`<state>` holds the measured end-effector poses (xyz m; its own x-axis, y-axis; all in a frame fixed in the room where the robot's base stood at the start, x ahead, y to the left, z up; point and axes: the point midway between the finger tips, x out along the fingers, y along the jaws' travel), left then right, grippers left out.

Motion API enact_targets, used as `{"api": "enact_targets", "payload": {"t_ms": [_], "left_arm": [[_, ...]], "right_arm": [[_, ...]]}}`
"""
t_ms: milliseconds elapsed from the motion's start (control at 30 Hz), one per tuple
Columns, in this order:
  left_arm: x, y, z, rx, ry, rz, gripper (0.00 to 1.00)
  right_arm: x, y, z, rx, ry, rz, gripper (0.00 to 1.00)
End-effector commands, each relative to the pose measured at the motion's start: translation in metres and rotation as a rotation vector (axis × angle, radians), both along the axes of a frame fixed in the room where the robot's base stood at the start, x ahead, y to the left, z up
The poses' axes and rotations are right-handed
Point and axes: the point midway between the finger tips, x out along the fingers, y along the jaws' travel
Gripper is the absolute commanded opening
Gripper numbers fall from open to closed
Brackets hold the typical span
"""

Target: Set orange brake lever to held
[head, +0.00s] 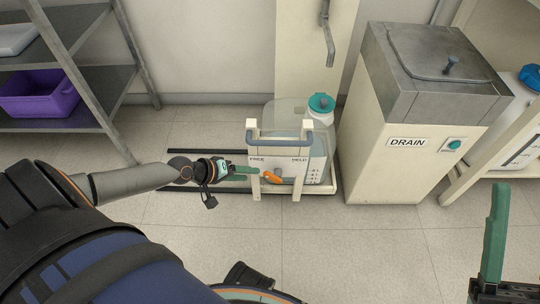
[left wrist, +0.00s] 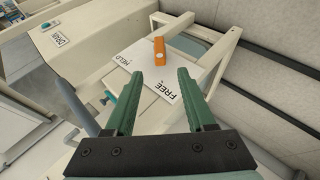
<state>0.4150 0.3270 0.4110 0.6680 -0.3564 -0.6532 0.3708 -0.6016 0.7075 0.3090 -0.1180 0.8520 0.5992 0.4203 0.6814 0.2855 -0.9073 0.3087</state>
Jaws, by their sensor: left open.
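The small orange brake lever (head: 271,177) sits low on the front of a cream cart (head: 287,138), below a white plate marked FREE at left and HELD at right. In the left wrist view the orange lever (left wrist: 159,50) stands out past the plate (left wrist: 163,82), ahead of the gap between my fingertips. Which mark it is set to is unclear. My left gripper (head: 254,170) is open, just left of the lever; its green fingers (left wrist: 156,75) are apart with nothing between them. Of my right gripper, a green finger (head: 494,235) shows at the lower right.
A grey-topped DRAIN cabinet (head: 401,140) stands right of the cart. A teal-capped container (head: 321,106) is on the cart. A shelf with a purple bin (head: 40,97) is at left. Dark floor rails (head: 195,152) run left of the cart. The floor in front is clear.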

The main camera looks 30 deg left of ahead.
Motion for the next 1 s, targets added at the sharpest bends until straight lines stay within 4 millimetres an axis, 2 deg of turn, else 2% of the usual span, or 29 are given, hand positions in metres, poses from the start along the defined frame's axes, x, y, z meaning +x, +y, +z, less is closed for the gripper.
{"api": "enact_targets", "payload": {"t_ms": [200, 433, 600, 933, 1000], "left_arm": [[0.032, -0.018, -0.034, -0.003, -0.004, 0.001, 0.55], [0.058, -0.032, -0.059, -0.001, -0.002, -0.001, 0.55], [0.067, -0.036, -0.066, -0.001, -0.002, -0.001, 0.55], [0.069, -0.038, -0.067, 0.001, 0.000, -0.002, 0.55], [0.069, -0.037, -0.067, 0.001, 0.000, -0.002, 0.47]], "right_arm": [[0.001, 0.002, -0.027, -0.015, 0.008, -0.006, 0.50], [0.003, 0.005, -0.048, -0.034, 0.015, -0.015, 0.50], [0.003, 0.006, -0.054, -0.043, 0.015, -0.018, 0.50], [0.003, 0.006, -0.054, -0.044, 0.018, -0.018, 0.50], [0.003, 0.007, -0.054, -0.044, 0.018, -0.018, 0.50]]}}
